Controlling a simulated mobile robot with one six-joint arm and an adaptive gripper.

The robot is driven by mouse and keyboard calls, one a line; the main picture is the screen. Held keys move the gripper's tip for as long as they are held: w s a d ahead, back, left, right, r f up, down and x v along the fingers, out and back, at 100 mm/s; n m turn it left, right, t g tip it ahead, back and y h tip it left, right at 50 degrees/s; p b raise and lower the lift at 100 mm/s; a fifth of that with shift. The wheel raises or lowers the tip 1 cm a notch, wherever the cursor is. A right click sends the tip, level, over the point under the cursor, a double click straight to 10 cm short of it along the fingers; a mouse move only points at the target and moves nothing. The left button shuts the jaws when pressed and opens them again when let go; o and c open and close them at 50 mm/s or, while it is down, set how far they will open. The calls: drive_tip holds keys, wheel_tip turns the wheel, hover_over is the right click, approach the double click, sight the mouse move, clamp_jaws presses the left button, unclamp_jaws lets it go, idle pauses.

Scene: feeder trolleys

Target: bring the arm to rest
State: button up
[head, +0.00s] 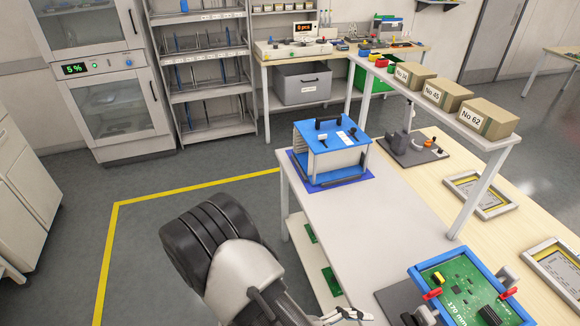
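My arm reaches in at the bottom centre of the head view, with a thick black joint and a pale link. What looks like part of my gripper (345,314) shows at the bottom edge, beside the white table (385,220). Most of it is cut off by the frame, so its fingers and anything between them cannot be made out.
A blue-topped box (330,150) stands on a blue mat at the table's far end. A green circuit board in a blue frame (425,268) is at lower right. A shelf (500,142) carries cardboard boxes (488,117). Floor inside the yellow line (200,187) is clear.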

drive_tip(key=s+r+n+t+y+b, duration=0.1)
drive_tip(key=r+n+t+y, duration=0.1)
drive_tip(key=r+n+y, duration=0.6)
drive_tip(key=s+a+r+n+t+y+b, duration=0.1)
drive_tip(key=r+n+y, duration=0.6)
drive_tip(key=r+n, duration=0.8)
drive_tip(key=shift+s+a+r+n+t+y+b, duration=0.2)
drive_tip(key=shift+s+r+n+t+y+b, duration=0.15)
drive_tip(key=shift+s+n+t+b, duration=0.35)
drive_tip(key=shift+w, duration=0.2)
